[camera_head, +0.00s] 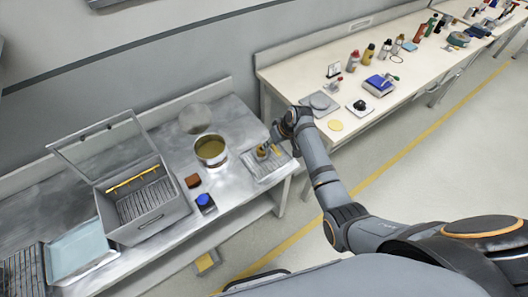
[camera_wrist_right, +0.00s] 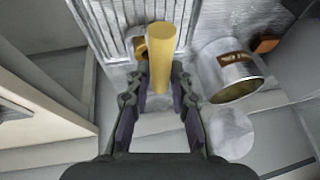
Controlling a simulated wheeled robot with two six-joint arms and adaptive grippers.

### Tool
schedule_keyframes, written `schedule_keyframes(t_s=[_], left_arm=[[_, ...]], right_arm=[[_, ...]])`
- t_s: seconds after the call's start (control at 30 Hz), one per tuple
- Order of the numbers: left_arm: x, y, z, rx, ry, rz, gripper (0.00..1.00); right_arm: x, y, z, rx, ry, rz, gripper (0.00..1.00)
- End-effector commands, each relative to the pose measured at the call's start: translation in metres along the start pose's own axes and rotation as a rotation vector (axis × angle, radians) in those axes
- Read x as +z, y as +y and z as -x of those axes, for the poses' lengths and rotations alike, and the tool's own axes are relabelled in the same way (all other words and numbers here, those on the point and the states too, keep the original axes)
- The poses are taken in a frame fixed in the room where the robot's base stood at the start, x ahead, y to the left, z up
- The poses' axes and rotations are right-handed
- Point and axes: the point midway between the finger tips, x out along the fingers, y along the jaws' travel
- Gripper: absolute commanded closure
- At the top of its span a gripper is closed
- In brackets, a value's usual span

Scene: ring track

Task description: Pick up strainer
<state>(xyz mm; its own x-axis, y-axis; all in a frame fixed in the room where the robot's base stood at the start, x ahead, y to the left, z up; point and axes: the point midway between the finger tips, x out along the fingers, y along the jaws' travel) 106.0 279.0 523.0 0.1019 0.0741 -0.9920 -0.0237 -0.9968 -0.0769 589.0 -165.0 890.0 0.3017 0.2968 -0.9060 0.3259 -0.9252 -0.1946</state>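My right gripper (camera_head: 277,137) reaches in from the right, low over the right end of the steel counter. In the wrist view its two fingers (camera_wrist_right: 160,85) stand on either side of a yellow cylindrical handle (camera_wrist_right: 161,50). A gap or firm contact between pads and handle cannot be made out. The handle also shows as a small yellowish piece in the head view (camera_head: 262,152), at a ribbed steel tray (camera_head: 264,170). No strainer mesh is clearly visible, so I cannot tell whether this handle belongs to the strainer. My left gripper is out of view.
A steel pot (camera_head: 210,150) with yellowish contents stands left of the gripper, with a round grey disc (camera_head: 195,118) behind it. A brown block (camera_head: 193,181) and a blue item (camera_head: 205,202) lie nearby. An open-lidded fryer (camera_head: 150,215) is further left. A cluttered white table (camera_head: 300,80) stands right.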

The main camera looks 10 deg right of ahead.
Motion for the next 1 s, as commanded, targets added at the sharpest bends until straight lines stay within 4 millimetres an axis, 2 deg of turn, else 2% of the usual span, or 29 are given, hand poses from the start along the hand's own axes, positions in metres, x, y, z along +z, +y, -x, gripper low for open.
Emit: schedule_keyframes(t_s=[0.03, 0.1, 0.13, 0.77, 1.0], left_arm=[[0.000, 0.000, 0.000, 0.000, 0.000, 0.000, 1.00], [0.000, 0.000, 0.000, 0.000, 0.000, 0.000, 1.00], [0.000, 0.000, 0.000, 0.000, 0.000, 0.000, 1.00], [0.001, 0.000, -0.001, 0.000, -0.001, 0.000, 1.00], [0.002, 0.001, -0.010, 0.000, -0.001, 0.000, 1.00]], right_arm=[[0.000, 0.000, 0.000, 0.000, 0.000, 0.000, 0.90], [0.000, 0.000, 0.000, 0.000, 0.000, 0.000, 0.99], [0.000, 0.000, 0.000, 0.000, 0.000, 0.000, 1.00], [-0.003, 0.000, 0.003, 0.000, 0.005, 0.001, 1.00], [-0.010, -0.004, 0.019, 0.001, 0.008, 0.003, 1.00]])
